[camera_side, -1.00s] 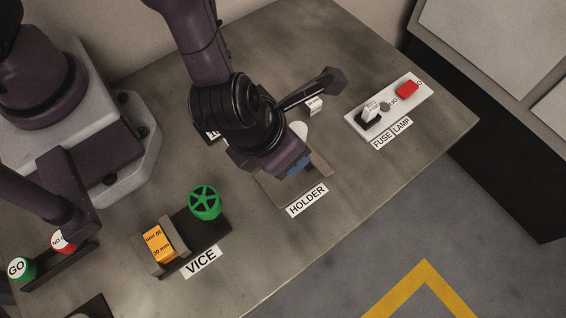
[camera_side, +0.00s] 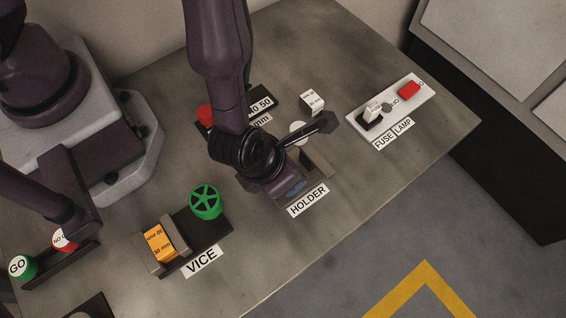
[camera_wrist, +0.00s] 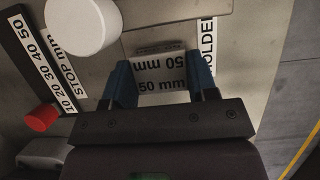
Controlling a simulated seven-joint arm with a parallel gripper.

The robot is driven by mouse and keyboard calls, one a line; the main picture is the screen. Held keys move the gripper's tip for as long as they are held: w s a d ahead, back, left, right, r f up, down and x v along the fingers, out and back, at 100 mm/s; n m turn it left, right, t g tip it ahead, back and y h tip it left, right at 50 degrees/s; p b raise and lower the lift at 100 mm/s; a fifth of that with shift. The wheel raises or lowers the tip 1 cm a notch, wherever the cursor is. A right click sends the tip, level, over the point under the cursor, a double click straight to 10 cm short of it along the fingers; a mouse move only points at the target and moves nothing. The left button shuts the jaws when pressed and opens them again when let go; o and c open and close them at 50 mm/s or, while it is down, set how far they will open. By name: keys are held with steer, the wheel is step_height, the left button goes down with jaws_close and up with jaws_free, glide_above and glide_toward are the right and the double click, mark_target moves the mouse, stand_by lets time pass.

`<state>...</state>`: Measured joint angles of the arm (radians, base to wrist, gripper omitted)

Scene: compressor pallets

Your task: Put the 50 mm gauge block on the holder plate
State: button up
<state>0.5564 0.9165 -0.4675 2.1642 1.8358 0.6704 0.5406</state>
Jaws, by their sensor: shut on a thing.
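The 50 mm gauge block (camera_wrist: 162,78) is pale with black "50 mm" print and sits between my two blue fingers in the wrist view. My gripper (camera_side: 291,188) is shut on it, low over the holder plate (camera_side: 321,172) beside the HOLDER label (camera_side: 307,200). In the side view my gripper hides the block. The plate's bare part (camera_wrist: 180,8) shows beyond the block in the wrist view. I cannot tell whether the block touches the plate.
A white labelled block (camera_side: 312,103) and a white round knob (camera_side: 298,132) stand behind the holder. A stop scale (camera_wrist: 40,65) with a red knob (camera_wrist: 41,117) lies left. The vice (camera_side: 190,250) holds an orange 30 mm block (camera_side: 159,243). The fuse-lamp panel (camera_side: 395,100) stands right.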

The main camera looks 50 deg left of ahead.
steer(key=shift+f, duration=0.15)
steer(key=o, duration=1.2)
steer(key=shift+o, duration=0.2)
